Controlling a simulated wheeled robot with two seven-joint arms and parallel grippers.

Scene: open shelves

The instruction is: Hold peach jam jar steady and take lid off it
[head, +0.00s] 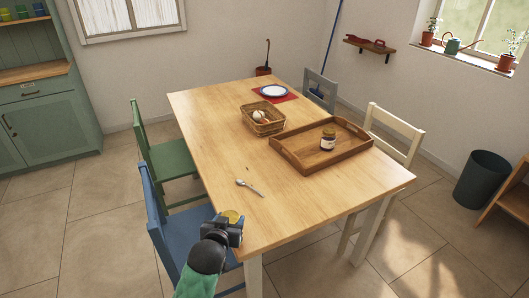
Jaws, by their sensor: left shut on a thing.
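My left gripper (231,231) reaches in from the bottom, near the table's front left corner. It is shut on what looks like the peach jam jar, of which only the round gold-yellow top (231,215) shows above the gripper. The gripper hides the rest of the jar, so I cannot read its label or tell how its lid sits. My right gripper is not in view.
The wooden table (215,150) carries a spoon (250,187), a wicker basket (263,126), a plate (273,91) and a wooden tray (290,156) with another jar (328,143). A blue chair (172,225) stands beside my gripper. The table's near right part is clear.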

